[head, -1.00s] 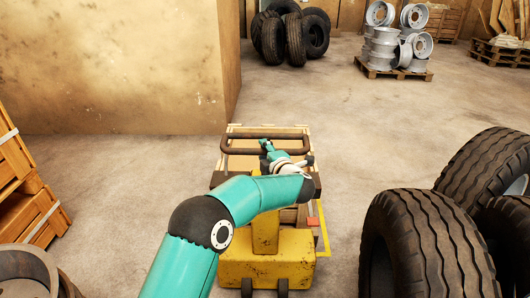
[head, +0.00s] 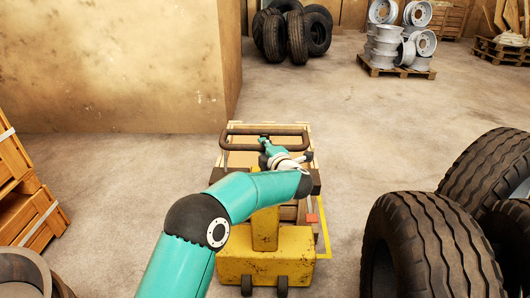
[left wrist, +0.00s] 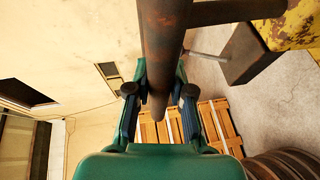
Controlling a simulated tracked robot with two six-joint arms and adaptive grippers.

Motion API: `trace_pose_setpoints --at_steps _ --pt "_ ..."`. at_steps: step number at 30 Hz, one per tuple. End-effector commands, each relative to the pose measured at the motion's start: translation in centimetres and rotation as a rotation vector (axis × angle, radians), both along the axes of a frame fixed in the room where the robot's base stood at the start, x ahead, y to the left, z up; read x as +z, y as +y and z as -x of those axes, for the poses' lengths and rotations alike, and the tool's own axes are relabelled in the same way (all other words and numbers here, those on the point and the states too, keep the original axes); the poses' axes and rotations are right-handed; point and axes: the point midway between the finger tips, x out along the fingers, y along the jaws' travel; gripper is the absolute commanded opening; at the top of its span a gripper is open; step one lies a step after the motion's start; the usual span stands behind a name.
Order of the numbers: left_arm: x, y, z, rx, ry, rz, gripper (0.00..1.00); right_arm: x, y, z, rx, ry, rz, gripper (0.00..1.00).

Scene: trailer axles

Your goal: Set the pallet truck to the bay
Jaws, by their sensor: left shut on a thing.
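The yellow pallet truck (head: 262,262) stands just in front of me in the head view, with a brown handle bar (head: 240,133) on top and a wooden crate-like load (head: 300,132) behind it. A strip of yellow floor line (head: 323,232) shows along its right side. My left gripper (head: 265,143) is at the handle bar. In the left wrist view, the gripper's fingers (left wrist: 160,92) are on both sides of the brown bar (left wrist: 160,60), shut on it. My right gripper is in neither view.
Large tyres (head: 425,245) stand close on the right. Wooden crates (head: 35,215) and a round rim (head: 25,270) are at the left. A wall corner (head: 232,60) juts in at the left ahead. Open floor lies ahead, with wheel rims on a pallet (head: 395,70) and tyres (head: 290,35) far back.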

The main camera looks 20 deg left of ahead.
Motion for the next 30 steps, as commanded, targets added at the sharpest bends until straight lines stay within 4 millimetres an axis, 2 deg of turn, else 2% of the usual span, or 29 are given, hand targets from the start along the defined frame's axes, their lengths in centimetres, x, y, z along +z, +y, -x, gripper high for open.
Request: trace_pose_setpoints --at_steps 1,3,4,8,20,25,30 --pt "-0.9 0.0 0.3 0.01 0.018 0.005 0.0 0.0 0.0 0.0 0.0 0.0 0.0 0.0" --pt "-1.0 -0.1 0.4 0.011 0.02 0.006 0.0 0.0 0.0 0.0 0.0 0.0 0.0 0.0" --pt "-1.0 -0.2 0.4 0.011 0.02 0.006 0.26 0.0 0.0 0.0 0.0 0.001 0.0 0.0" --pt "-1.0 -0.3 0.3 0.009 0.019 0.005 0.47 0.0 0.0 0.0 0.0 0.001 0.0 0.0" --pt "-0.7 -0.6 0.6 0.007 0.017 0.004 0.47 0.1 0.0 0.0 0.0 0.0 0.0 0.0" --pt "-0.3 -1.9 2.1 0.005 0.017 0.004 0.47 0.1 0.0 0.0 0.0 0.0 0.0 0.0" --pt "0.2 -4.0 4.7 0.005 0.019 0.003 0.47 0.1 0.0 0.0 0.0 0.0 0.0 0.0"
